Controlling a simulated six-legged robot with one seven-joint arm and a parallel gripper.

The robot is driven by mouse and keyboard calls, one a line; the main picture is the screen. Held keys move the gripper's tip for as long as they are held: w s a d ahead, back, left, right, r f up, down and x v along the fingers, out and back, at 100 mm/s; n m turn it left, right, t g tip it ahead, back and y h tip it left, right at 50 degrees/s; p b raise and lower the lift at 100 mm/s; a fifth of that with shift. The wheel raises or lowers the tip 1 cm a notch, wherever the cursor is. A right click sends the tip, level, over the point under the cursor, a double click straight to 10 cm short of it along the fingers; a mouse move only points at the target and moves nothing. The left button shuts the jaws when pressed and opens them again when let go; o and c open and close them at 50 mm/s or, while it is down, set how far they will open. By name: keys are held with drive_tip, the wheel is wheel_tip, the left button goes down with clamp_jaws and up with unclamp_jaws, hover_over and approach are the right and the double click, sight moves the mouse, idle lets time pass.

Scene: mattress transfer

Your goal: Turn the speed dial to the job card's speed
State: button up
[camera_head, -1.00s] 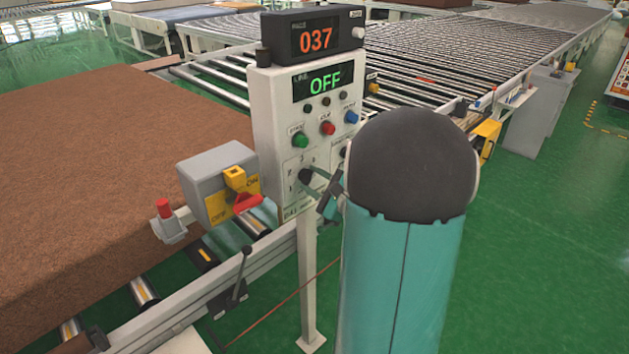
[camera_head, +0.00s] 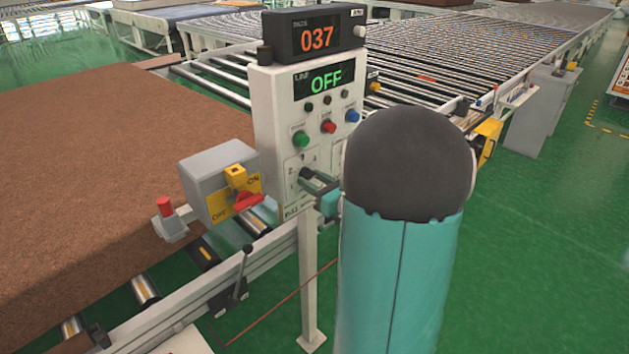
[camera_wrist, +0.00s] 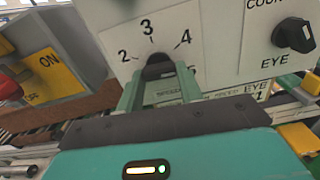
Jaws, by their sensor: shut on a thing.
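The speed dial (camera_wrist: 158,68) is a dark knob on the white control panel (camera_head: 266,110), with the numbers 2, 3 and 4 around its top in the wrist view. My gripper (camera_wrist: 159,78) has one finger on each side of the knob and is shut on it. The 3 stands above the knob; its pointer mark is too unclear to read. In the head view my gripper (camera_head: 311,181) reaches the dial at the panel's lower part, and my arm hides some of the panel's right side. I cannot make out a job card.
A COUNT/EYE knob (camera_wrist: 294,35) sits right of the dial. A grey switch box (camera_head: 212,166) with a red handle and a brown mattress (camera_head: 90,170) stand left. Rollers lie behind.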

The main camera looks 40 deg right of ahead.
drive_tip(key=m, duration=0.5)
drive_tip(key=shift+a, duration=0.1)
idle(0.4)
drive_tip(key=o, duration=1)
drive_tip(key=shift+s, duration=0.15)
drive_tip(key=s, duration=1.3)
drive_tip(key=shift+s, duration=0.3)
drive_tip(key=shift+d, duration=0.2)
